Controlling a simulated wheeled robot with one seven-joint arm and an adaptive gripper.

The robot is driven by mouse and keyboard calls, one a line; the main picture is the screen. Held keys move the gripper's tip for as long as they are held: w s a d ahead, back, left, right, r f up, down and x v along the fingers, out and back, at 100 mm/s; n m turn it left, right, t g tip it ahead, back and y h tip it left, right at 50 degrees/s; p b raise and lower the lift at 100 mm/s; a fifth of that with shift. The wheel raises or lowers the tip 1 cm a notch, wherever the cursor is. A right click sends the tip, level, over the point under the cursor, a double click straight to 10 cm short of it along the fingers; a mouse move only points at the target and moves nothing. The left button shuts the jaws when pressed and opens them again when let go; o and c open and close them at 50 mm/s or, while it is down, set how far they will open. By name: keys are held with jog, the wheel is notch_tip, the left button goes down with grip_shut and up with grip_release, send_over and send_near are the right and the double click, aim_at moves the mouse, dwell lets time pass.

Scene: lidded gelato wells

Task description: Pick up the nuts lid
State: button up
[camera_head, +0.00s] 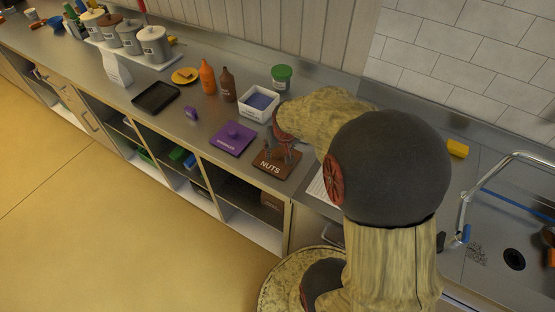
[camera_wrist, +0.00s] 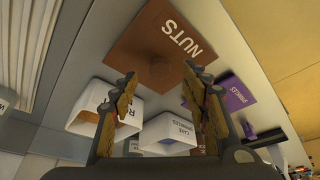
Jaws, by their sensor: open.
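The nuts lid (camera_head: 272,164) is a flat brown square plate with white "NUTS" lettering, lying on the steel counter. In the wrist view the nuts lid (camera_wrist: 157,45) shows with a round brown knob at its middle. My gripper (camera_head: 285,150) is just above the lid in the head view and partly covers its far side. In the wrist view my gripper (camera_wrist: 157,85) has its two fingers spread apart, with the knob showing beyond and between the tips. Nothing is held. I cannot tell the exact height of the fingertips over the knob.
A purple lid (camera_head: 232,138) lies left of the nuts lid. A white bin (camera_head: 257,107) stands behind, with brown (camera_head: 228,86) and orange (camera_head: 208,78) bottles beside it. A black tray (camera_head: 155,97) lies further left. A sink (camera_head: 510,235) is at right.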

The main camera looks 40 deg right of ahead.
aim_at(277, 153)
jog(key=x, duration=0.3)
jog(key=shift+b, duration=0.3)
jog(key=c, duration=0.3)
jog(key=c, duration=0.8)
grip_shut()
